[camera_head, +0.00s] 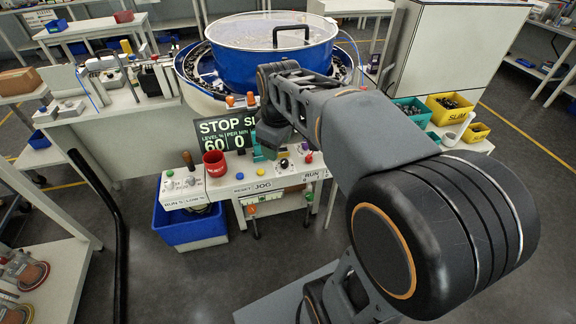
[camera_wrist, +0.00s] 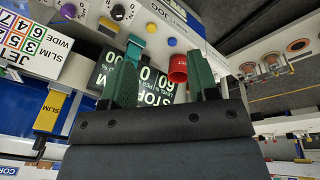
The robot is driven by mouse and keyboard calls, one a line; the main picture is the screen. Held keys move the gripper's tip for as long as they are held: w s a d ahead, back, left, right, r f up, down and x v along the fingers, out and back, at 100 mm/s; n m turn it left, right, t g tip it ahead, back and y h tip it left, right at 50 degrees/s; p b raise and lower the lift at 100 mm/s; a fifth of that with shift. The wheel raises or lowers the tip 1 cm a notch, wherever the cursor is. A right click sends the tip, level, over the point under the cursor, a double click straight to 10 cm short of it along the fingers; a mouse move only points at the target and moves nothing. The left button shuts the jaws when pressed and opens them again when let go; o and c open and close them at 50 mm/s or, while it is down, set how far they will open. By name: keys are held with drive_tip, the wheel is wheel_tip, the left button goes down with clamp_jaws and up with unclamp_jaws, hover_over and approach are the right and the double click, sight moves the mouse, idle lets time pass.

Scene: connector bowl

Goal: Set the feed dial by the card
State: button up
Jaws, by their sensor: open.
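A black dial knob with a marked white face (camera_wrist: 118,12) sits at the top of the wrist view; it also shows on the control bench in the head view (camera_head: 284,163). Where it points is too small to tell. A card (camera_wrist: 35,42) with coloured number squares and the words JET, SLIM and WIDE is at the left of the wrist view. My gripper (camera_wrist: 164,82) has two green fingers standing apart with nothing between them. In the head view my gripper (camera_head: 265,148) is over the control bench, left of the dial, partly hidden by my arm.
A display (camera_head: 225,132) reads STOP, level 60, per min 0. A large blue bowl (camera_head: 272,62) is behind. Yellow and green bins (camera_head: 450,105) stand right.

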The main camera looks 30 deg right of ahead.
sight(284, 161)
drive_tip(key=w+d+f+n+g+b, duration=0.1)
drive_tip(key=w+d+f+n+b, duration=0.1)
drive_tip(key=w+d+f+n, duration=0.3)
drive_tip(key=w+d+f+n+g+b, duration=0.1)
drive_tip(key=w+d+f+n+b, duration=0.15)
drive_tip(key=w, duration=0.35)
drive_tip(key=shift+n, duration=0.55)
drive_tip(key=f, duration=1)
drive_tip(key=shift+w+f, duration=0.2)
drive_tip(key=shift+f, duration=1.1)
drive_tip(key=c, duration=0.9)
